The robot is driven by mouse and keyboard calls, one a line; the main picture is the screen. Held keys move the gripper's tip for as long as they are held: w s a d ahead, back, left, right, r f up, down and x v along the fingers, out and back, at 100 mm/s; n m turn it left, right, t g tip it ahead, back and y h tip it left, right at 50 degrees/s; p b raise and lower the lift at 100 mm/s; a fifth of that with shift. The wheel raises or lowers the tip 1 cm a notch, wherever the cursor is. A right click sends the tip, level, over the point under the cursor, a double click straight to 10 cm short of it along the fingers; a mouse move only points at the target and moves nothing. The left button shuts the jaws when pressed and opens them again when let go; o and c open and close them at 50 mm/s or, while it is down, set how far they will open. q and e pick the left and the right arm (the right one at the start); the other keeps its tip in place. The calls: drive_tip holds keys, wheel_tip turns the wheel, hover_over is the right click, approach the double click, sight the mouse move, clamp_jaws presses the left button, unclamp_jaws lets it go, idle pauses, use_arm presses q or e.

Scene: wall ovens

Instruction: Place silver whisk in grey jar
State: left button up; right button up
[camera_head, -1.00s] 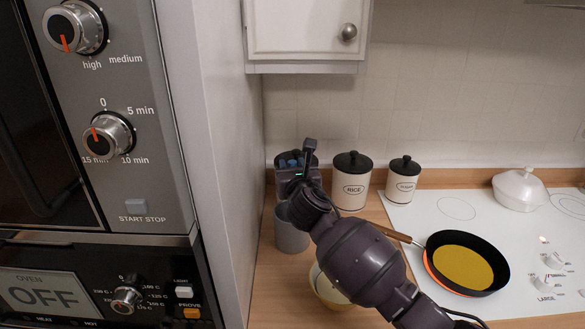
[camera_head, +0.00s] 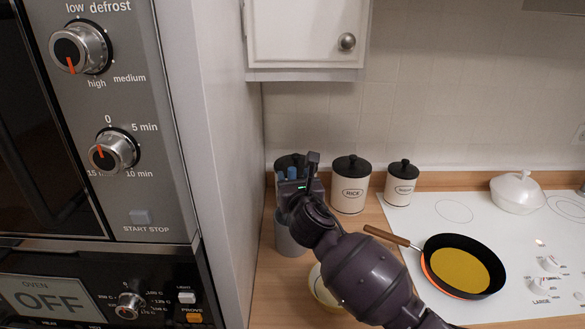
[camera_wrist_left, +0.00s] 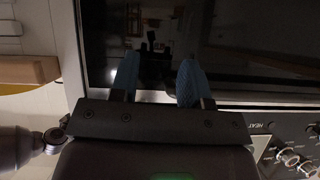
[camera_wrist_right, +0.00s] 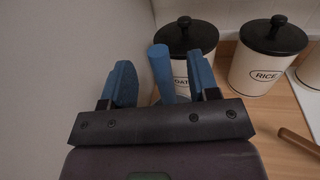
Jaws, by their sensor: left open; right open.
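The grey jar (camera_head: 288,238) stands upright on the counter beside the tall oven cabinet, partly hidden by my right arm. My right gripper (camera_head: 287,178) is above it, in front of the canisters. In the right wrist view my right gripper (camera_wrist_right: 162,82) is open. A blue rod (camera_wrist_right: 161,70) stands between its fingers; I cannot tell whether they touch it or what it belongs to. No silver whisk can be made out. My left gripper (camera_wrist_left: 157,80) is open and empty in front of dark oven glass, outside the head view.
Lidded canisters stand at the back, including the rice canister (camera_head: 350,188) and sugar canister (camera_head: 400,185). A bowl (camera_head: 322,290) is partly behind my right arm. A black pan (camera_head: 462,265) and a white lidded pot (camera_head: 517,192) are on the white hob. The cabinet side (camera_head: 215,150) is close left.

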drive_tip(key=s+d, duration=0.1)
drive_tip(key=s, duration=0.6)
drive_tip(key=shift+d+p, duration=0.2)
drive_tip(key=shift+p, duration=0.1)
